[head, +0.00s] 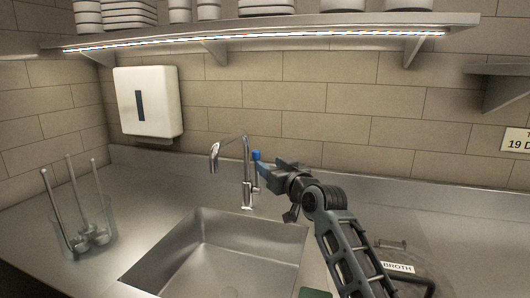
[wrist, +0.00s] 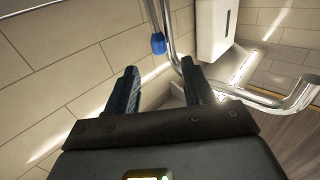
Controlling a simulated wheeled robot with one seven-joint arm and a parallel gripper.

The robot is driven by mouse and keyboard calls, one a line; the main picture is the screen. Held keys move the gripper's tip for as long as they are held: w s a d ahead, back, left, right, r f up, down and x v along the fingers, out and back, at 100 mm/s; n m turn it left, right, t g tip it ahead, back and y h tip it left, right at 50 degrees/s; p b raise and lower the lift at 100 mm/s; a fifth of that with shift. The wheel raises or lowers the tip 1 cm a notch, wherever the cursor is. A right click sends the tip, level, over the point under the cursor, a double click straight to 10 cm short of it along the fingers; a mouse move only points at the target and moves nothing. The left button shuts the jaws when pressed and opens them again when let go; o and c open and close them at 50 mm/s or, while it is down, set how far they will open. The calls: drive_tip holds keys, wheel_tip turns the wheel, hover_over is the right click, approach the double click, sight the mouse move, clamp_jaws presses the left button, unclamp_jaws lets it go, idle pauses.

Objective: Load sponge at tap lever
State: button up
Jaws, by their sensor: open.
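The chrome tap (head: 246,172) stands behind the sink, its spout curving to the left. Its lever has a blue tip (head: 256,155) pointing up on the right side. My gripper (head: 268,175) is just right of the lever in the head view. In the wrist view my gripper (wrist: 160,84) shows two spread fingers with nothing between them. The blue tip (wrist: 158,43) is beyond the fingertips there, between their lines, and the tap's spout (wrist: 285,102) runs to the right. A dark green flat item (head: 315,293) at the bottom edge may be the sponge; it is mostly cut off.
The steel sink (head: 215,255) is empty. A clear container (head: 85,235) with ladles stands left on the counter. A lidded well labelled BROTH (head: 400,267) is right, partly behind my arm. A white dispenser (head: 150,100) and a lit shelf (head: 260,35) are on the wall.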

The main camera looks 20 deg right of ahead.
sight(258, 156)
drive_tip(key=shift+w+a+p, duration=0.15)
drive_tip(key=shift+w+a, duration=0.05)
drive_tip(key=shift+w, duration=1.1)
drive_tip(key=shift+w+a+p, duration=0.1)
drive_tip(key=shift+w+a, duration=0.05)
drive_tip(key=shift+w, duration=1.15)
drive_tip(key=shift+w+a+p, duration=0.15)
drive_tip(key=shift+w+a, duration=0.05)
drive_tip(key=shift+w, duration=1.1)
clamp_jaws()
